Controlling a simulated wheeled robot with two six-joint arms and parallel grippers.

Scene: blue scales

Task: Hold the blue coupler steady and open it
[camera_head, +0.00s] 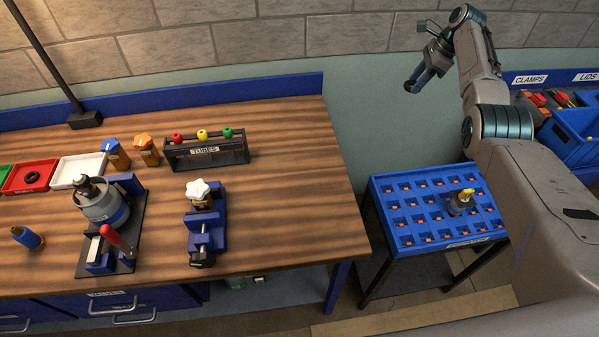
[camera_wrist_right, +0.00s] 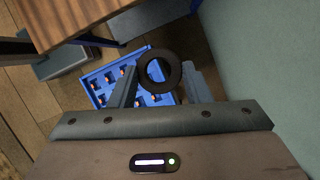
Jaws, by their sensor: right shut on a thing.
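A small blue piece with a brass-coloured end (camera_head: 27,238), which may be the blue coupler, lies on the left of the wooden bench. A grey cylinder with a blue band (camera_head: 105,205) sits in a black and blue fixture beside a red-handled lever (camera_head: 118,238). My right gripper (camera_head: 416,80) is raised near the wall, away from the bench. In the right wrist view it is shut on a dark ring (camera_wrist_right: 176,76), held clear of everything below. My left gripper is not in view.
A blue clamp with a white knob (camera_head: 199,190) stands mid-bench. Behind it are a "TUBES" rack (camera_head: 206,153) and blue and orange bottles. A blue grid tray (camera_head: 400,241) holding one part (camera_head: 461,203) is on a low stand. The bench's right part is clear.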

